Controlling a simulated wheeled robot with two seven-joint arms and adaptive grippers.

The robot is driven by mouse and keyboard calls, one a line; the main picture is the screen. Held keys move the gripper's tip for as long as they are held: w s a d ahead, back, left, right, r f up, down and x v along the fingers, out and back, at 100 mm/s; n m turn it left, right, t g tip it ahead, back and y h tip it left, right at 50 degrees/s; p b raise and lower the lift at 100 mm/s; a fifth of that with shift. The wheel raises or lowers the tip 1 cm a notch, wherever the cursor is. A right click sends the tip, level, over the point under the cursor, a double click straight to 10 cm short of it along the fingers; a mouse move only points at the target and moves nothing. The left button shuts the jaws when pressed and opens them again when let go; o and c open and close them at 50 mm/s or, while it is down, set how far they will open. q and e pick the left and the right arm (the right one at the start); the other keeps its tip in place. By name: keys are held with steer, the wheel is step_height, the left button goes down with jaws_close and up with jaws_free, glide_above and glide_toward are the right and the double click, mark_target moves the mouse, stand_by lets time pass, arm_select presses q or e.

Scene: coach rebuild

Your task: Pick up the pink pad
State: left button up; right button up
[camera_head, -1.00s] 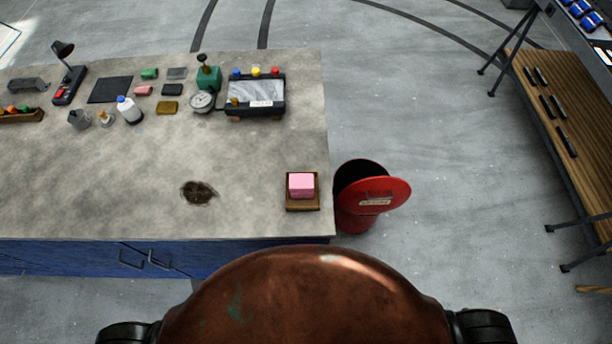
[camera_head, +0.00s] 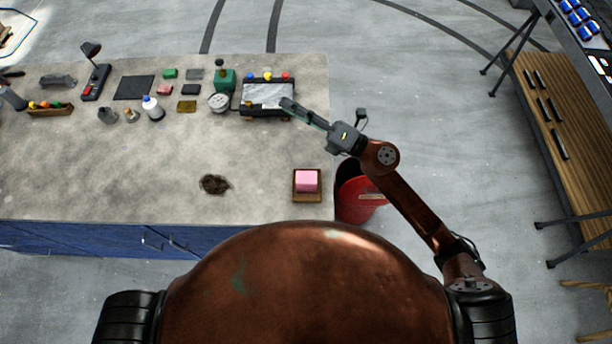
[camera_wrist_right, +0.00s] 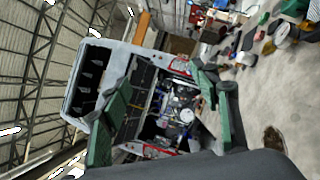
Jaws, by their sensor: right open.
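A small flat pink pad (camera_head: 164,90) lies among other coloured pads at the back of the grey bench. A thicker pink block (camera_head: 306,181) sits in a shallow wooden tray (camera_head: 307,199) near the bench's right front corner. My right gripper (camera_head: 297,110) is open and empty, raised in front of the screen device, to the right of the flat pad and beyond the pink block. In the right wrist view its green fingers (camera_wrist_right: 165,115) stand apart with nothing held between them. I cannot make out either pink thing clearly there. My left gripper is not in view.
Green, grey, black and olive pads surround the flat pink pad, with a bottle (camera_head: 152,108) in front. A screen device (camera_head: 266,96) and round gauge (camera_head: 218,102) stand to their right. A red bin (camera_head: 358,199) stands off the bench's right edge.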

steer(key=s+a+f+n+g, duration=0.2)
steer(key=s+a+n+g, duration=0.3)
steer(key=n+g, duration=0.15)
steer(key=n+g+h+p, duration=0.1)
steer(key=n+g+h, duration=0.2)
steer(key=n+h, duration=0.95)
glide_toward(307, 177)
steer(key=shift+s+a+m+t+h, duration=0.15)
steer(key=shift+a+m+t+h, duration=0.1)
steer(key=shift+a+m+h, duration=0.75)
steer(key=shift+f, duration=0.35)
steer(key=shift+p+x, duration=0.45)
steer(key=shift+x, duration=0.45)
steer(key=p+x, duration=0.1)
steer(key=x, duration=0.4)
steer(key=shift+s+a+p, duration=0.1)
steer(key=shift+s+p, duration=0.05)
steer(key=shift+p, duration=0.25)
steer(key=shift+f, duration=0.2)
